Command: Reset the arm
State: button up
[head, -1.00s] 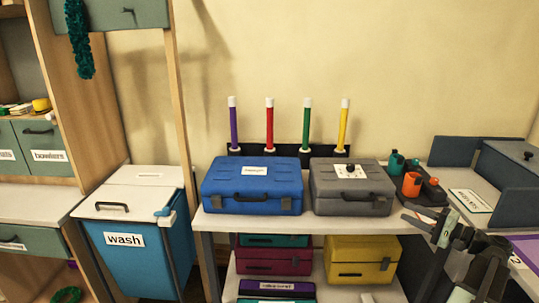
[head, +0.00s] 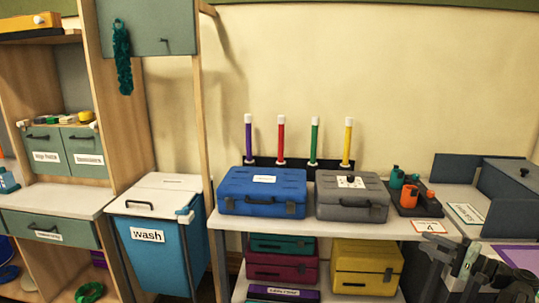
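My gripper (head: 465,262) is at the lower right of the head view, close to my folded arm at the picture's bottom edge. It is dark and small here, and I cannot tell whether its fingers are apart. Nothing clear shows between them. It is in front of the right part of the table, below a white card marked 4 (head: 430,226). The lower part of my arm is cut off by the picture edge.
A blue case (head: 235,204) and a grey case (head: 345,211) stand on the table, with coloured sticks upright behind them. A dark tray (head: 405,208) holds orange and teal items. A teal wash bin (head: 165,263) stands left, beside a wooden cabinet (head: 135,110).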

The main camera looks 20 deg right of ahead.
jog(key=w+a+f+n+g+y, duration=0.1)
jog(key=w+a+n+g+y, duration=0.1)
jog(key=w+a, duration=0.65)
jog(key=w+a+f+n+g+y, duration=0.2)
jog(key=w+a+g, duration=0.1)
jog(key=a, duration=1)
jog(key=w+a+f+n+g+y, duration=0.15)
jog(key=w+a, duration=0.35)
jog(key=a, duration=0.5)
jog(key=s+a+f+n+g+h, duration=0.1)
jog(key=a+f+n+g, duration=0.3)
jog(key=a, duration=0.7)
jog(key=s+a+f+n+g+h, duration=0.15)
jog(key=a+f+g, duration=0.35)
jog(key=a, duration=0.7)
jog(key=s+a+f+n+h, duration=0.2)
jog(key=s+f+h, duration=0.5)
jog(key=f, duration=0.2)
jog(key=d+f+h, duration=0.1)
jog(key=d+h, duration=0.2)
jog(key=d, duration=0.4)
notch_tip(320, 180, up, 21)
jog(key=p, duration=2)
jog(key=shift+s+d+f+g+p, duration=0.15)
jog(key=shift+d+f+g+p, duration=0.05)
jog(key=shift+d+g+p, duration=0.2)
